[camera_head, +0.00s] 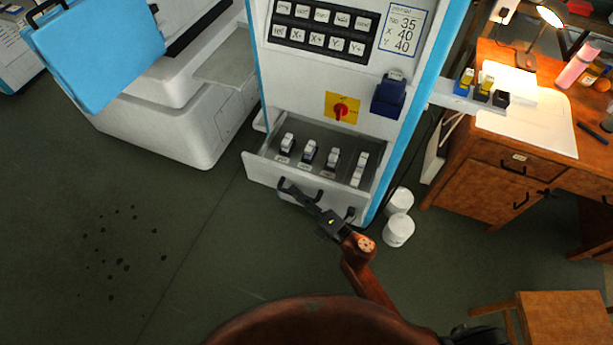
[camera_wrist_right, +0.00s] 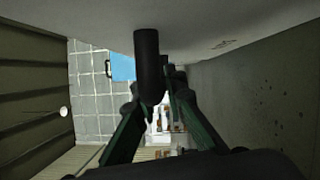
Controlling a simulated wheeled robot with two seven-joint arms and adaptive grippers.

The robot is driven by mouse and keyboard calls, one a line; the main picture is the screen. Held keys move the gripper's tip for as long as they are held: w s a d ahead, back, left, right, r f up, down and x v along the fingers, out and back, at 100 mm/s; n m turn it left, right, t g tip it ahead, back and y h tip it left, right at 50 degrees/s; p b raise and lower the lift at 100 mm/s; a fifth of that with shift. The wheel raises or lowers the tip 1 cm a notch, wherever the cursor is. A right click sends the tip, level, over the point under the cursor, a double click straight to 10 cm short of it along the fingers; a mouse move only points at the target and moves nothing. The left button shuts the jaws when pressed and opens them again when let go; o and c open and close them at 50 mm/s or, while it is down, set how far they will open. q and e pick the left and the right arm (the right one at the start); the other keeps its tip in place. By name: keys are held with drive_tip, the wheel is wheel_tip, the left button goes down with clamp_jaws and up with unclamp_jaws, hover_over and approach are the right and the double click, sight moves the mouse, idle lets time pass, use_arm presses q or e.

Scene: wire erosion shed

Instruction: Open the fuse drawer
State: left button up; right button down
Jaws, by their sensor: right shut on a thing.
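The fuse drawer (camera_head: 262,171) is pulled out from the lower part of the white and blue cabinet. Several fuses with pale tops stand in a row inside it. My right gripper (camera_head: 308,200) is at the drawer's front, shut on its dark bar handle. In the right wrist view the black handle (camera_wrist_right: 148,62) stands out from the pale drawer front (camera_wrist_right: 215,28), between the fingers of my right gripper (camera_wrist_right: 156,95). The fingers partly hide the handle in the head view. My left gripper is not in view.
A control panel (camera_head: 326,28) and red rotary switch (camera_head: 341,110) are above the drawer. White tubs (camera_head: 398,230) stand on the floor right of it. A wooden desk (camera_head: 490,165) is further right.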

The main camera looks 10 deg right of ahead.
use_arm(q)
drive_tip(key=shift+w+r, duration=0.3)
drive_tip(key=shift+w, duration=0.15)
use_arm(e)
drive_tip(key=s+a, duration=0.4)
drive_tip(key=s, duration=0.3)
drive_tip(key=shift+a, duration=0.3)
drive_tip(key=c, duration=2)
unclamp_jaws()
drive_tip(key=shift+o, duration=0.2)
drive_tip(key=r+v, duration=0.1)
drive_tip(key=v, duration=1.1)
drive_tip(key=shift+f, duration=0.5)
drive_tip(key=shift+f, duration=0.1)
